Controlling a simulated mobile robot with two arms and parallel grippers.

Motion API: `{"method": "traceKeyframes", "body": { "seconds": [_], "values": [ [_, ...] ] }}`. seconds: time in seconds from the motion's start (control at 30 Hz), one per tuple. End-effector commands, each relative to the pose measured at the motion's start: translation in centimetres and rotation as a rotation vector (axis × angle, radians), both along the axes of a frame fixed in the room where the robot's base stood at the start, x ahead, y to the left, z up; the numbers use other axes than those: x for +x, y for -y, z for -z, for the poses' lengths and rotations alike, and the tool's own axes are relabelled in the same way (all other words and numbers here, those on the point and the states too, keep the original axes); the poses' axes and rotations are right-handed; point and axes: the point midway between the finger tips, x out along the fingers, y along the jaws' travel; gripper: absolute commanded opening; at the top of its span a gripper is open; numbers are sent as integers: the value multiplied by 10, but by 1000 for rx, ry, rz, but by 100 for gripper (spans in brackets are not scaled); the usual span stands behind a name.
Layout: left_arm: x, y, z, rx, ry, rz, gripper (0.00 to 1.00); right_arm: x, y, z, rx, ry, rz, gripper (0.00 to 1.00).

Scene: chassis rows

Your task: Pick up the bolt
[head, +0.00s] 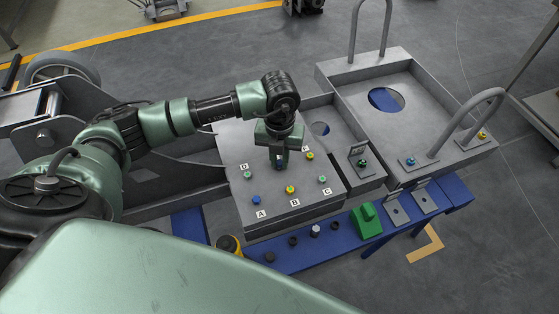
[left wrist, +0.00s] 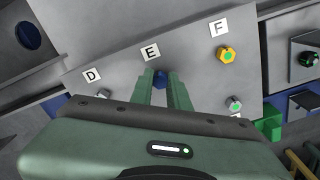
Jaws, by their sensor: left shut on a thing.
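My left gripper (head: 279,164) points down over the grey plate (head: 235,143) with lettered bolt spots. It is shut on a blue bolt (left wrist: 160,80) beside the letter E; fingers stand on both sides of it in the left wrist view. The fingers hide most of this bolt in the head view, and I cannot tell whether it is seated or lifted. Other bolts stand on the plate: a blue one (head: 256,199) at A, a yellow one (head: 290,189) at B, grey ones at C (head: 322,179) and D (head: 248,175), and a yellow one (head: 310,156) at F.
A blue bench (head: 290,260) in front carries a green block (head: 366,220) and small dark and grey parts. A grey tray (head: 345,84) with tall handles stands at the back right, with bolts on its near side. A yellow-and-black object (head: 229,245) is at the front.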

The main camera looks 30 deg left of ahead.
Motion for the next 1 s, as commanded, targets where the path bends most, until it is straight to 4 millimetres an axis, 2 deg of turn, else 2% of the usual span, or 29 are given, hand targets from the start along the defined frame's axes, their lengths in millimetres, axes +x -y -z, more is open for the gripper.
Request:
{"method": "traceKeyframes", "body": {
  "seconds": [0.17, 0.27, 0.6, 0.8, 0.9, 1.0],
  "values": [
    [1, 0, -18, -1, 4, 0, 0, -1, 0, 1, 0, -1, -1, 52],
    [2, 0, -38, -1, 7, 0, 0, -1, 0, 2, -1, -2, -1, 52],
    [2, 0, -134, 0, 7, 0, 0, -1, 3, 5, -4, -2, -2, 52],
    [1, 0, -176, 1, 4, 1, 0, -1, 5, 6, -6, -2, -2, 52],
    [0, 0, -188, 1, 1, 2, 0, -1, 5, 4, -6, -2, -2, 52],
    [1, 0, -184, 0, -5, 33, 0, -1, 5, 3, -6, -2, -2, 52]
  ]
}}
